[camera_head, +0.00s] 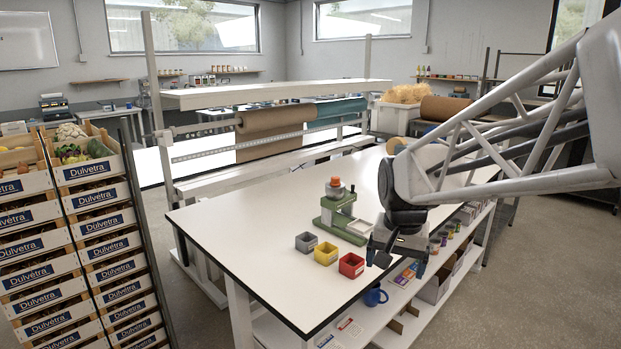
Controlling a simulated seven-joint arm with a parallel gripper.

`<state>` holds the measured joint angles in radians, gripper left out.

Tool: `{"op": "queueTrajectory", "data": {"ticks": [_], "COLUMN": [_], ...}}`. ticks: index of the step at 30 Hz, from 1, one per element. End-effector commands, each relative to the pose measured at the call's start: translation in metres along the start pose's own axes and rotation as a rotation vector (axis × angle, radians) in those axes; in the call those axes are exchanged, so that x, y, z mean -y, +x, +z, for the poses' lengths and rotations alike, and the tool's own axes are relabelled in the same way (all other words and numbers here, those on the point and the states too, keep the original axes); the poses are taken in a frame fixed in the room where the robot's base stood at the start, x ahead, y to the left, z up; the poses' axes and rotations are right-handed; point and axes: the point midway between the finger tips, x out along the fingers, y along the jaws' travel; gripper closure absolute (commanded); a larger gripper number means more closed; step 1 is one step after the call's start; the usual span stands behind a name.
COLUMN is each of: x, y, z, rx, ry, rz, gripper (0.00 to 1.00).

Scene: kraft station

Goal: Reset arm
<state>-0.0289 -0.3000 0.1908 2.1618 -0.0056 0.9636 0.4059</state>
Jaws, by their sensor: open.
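My gripper (396,256) hangs at the right front edge of the white table (250,225), with its dark fingers pointing down. It is open, and nothing shows between the fingers. My arm reaches in from the upper right. A red box (351,265) is just left of the gripper. A yellow box (326,253) and a grey box (306,242) stand in a row to its left. A green press-like device (338,212) with an orange-red top stands behind the boxes, partly near my wrist.
Stacked crates (105,220) with vegetables on top stand at the left. A frame with a brown paper roll (270,120) stands behind the table. A lower shelf (445,300) under the table holds small goods and a blue mug (375,296). The table's left half is clear.

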Motion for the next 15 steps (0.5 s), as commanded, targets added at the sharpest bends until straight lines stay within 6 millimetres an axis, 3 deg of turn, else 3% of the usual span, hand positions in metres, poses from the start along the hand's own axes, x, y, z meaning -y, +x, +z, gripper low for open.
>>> {"op": "queueTrajectory", "data": {"ticks": [15], "x": [-0.061], "y": [-0.012], "z": [0.121], "rx": [-0.065], "ry": [-0.215], "rz": [-0.013], "gripper": [0.09]}}
